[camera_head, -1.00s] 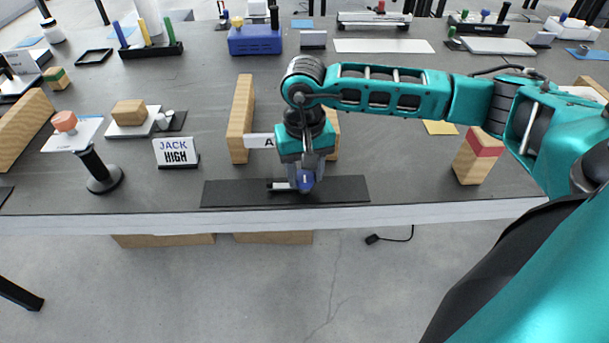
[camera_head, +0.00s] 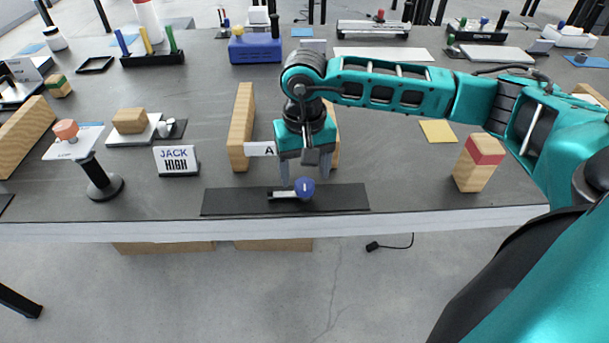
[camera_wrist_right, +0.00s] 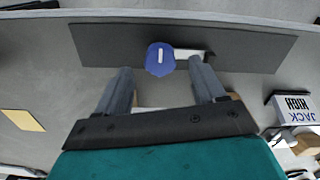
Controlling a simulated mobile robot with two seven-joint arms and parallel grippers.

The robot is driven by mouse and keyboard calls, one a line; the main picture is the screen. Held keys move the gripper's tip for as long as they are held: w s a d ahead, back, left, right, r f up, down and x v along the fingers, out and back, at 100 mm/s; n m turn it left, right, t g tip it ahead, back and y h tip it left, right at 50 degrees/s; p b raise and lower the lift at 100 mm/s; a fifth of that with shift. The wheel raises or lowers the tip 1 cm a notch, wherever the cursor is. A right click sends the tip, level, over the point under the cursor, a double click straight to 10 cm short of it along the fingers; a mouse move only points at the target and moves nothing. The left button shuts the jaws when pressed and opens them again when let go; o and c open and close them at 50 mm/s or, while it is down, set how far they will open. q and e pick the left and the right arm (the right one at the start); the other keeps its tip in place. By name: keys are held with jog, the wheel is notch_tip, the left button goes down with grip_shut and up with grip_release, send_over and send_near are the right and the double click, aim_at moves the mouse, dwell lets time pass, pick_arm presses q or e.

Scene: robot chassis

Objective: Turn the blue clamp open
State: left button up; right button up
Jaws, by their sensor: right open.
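The blue clamp (camera_head: 304,188) is a blue knob with a white line on it, at the end of a short pale bar (camera_head: 282,194). It sits on a dark flat plate (camera_head: 235,202) at the table's front edge. My left gripper is not in view.
Two wooden blocks (camera_head: 241,126) stand behind the plate, with an "A" label (camera_head: 261,149) between them. A red-banded wooden block (camera_head: 479,162) stands right. The table between is clear.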

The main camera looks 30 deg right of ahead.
aim_at(304, 183)
notch_tip(304, 183, up, 10)
jog(key=shift+r, duration=0.15)
jog(key=shift+a, duration=0.1)
dwell(0.5)
